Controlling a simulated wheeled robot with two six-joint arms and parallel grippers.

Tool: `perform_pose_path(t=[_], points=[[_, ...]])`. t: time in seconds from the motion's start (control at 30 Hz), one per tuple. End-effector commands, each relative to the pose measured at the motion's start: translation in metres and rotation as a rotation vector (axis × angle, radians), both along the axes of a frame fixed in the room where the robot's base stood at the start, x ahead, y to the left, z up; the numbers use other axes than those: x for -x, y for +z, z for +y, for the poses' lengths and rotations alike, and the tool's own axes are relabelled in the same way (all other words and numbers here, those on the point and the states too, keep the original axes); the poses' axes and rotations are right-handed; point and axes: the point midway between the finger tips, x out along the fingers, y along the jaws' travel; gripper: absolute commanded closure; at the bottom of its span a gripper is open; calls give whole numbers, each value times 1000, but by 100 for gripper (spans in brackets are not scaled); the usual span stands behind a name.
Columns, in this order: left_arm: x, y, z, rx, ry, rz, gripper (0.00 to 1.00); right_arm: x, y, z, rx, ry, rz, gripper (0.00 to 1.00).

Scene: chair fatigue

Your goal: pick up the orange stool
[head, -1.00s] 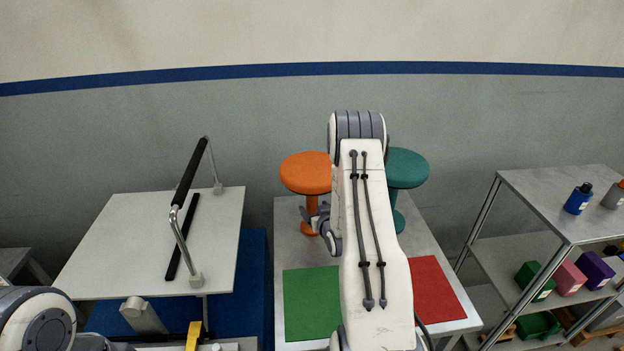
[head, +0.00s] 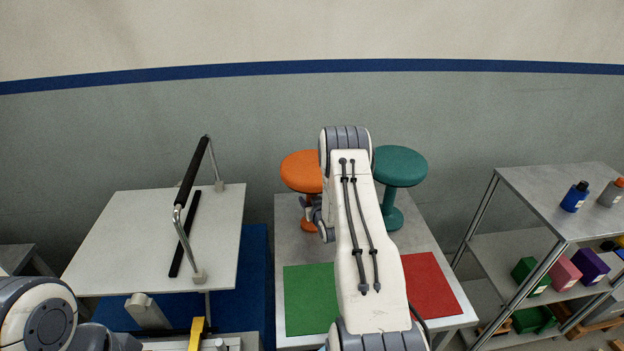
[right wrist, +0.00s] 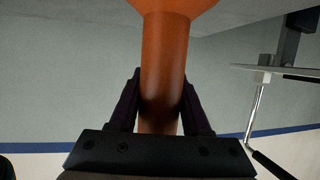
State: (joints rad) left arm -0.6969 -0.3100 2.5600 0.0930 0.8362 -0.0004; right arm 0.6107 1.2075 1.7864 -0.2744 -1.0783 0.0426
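The orange stool (head: 300,171) stands upright on the grey table, with a round seat, a thin stem and a round base. My arm hides its right edge in the head view. In the right wrist view its stem (right wrist: 165,70) runs between the two dark fingers of my right gripper (right wrist: 162,98), one on each side. No clear gap shows between fingers and stem, but I cannot tell whether they press on it. In the head view my right gripper (head: 311,211) is at the stem, below the seat, partly hidden. My left gripper is out of view.
A teal stool (head: 400,167) stands close on the right, behind my arm. The table (head: 290,240) carries a green mat (head: 310,300) and a red mat (head: 432,290). A white board with a black-gripped bar (head: 192,172) is on the left; a shelf (head: 560,190) is on the right.

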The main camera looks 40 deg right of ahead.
Motion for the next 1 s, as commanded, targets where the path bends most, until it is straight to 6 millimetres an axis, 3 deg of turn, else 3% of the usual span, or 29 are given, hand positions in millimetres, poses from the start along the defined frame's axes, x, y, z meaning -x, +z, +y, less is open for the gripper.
perform_pose_path(t=[0.03,0.1,1.0], points=[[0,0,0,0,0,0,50,0,0,0,0,0,0,76],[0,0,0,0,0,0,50,0,0,0,0,0,0,100],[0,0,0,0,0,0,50,0,0,0,1,1,0,100]])
